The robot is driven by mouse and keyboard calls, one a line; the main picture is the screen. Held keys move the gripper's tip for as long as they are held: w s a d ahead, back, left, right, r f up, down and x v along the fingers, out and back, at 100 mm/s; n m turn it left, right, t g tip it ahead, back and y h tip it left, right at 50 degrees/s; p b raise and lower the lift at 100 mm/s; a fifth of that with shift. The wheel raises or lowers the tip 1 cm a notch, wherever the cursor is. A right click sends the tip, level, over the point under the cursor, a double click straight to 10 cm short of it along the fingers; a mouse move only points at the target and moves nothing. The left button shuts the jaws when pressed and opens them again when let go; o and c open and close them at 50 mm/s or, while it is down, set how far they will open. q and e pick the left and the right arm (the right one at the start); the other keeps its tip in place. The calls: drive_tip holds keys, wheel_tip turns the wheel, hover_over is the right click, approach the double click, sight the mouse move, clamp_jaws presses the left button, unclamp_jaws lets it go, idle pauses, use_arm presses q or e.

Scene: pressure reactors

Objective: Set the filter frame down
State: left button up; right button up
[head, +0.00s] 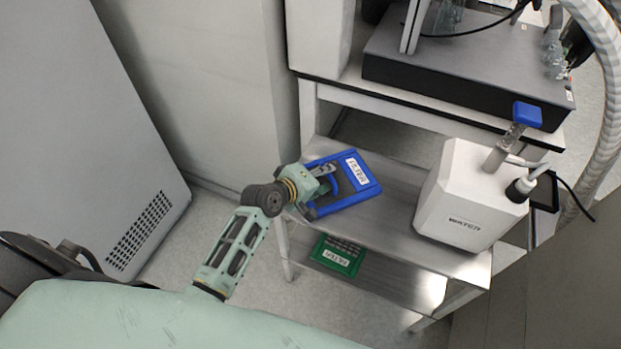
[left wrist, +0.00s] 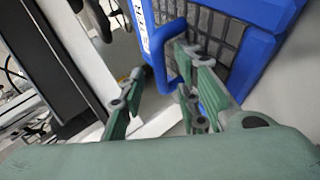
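The blue filter frame (head: 352,190) has a white label and a dark grey mesh. In the head view it lies at the left end of the upper metal shelf (head: 400,222); I cannot tell if all of its underside touches. My left gripper (head: 328,178) is at the frame's left side, by its handle. In the left wrist view the blue frame (left wrist: 262,38) and its looped handle (left wrist: 160,62) show close up. The fingers of my left gripper (left wrist: 162,88) stand apart with the handle between them, and a gap shows. My right gripper is not in view.
A white pump box (head: 470,195) stands on the right part of the shelf. A green frame (head: 338,255) with a label lies on the lower shelf. A higher bench with a dark grey apparatus (head: 465,70) is behind. Bare shelf shows between blue frame and pump.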

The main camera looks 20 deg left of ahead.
use_arm(q)
drive_tip(key=v, duration=1.1)
drive_tip(key=shift+p, duration=0.35)
drive_tip(key=shift+w, duration=0.1)
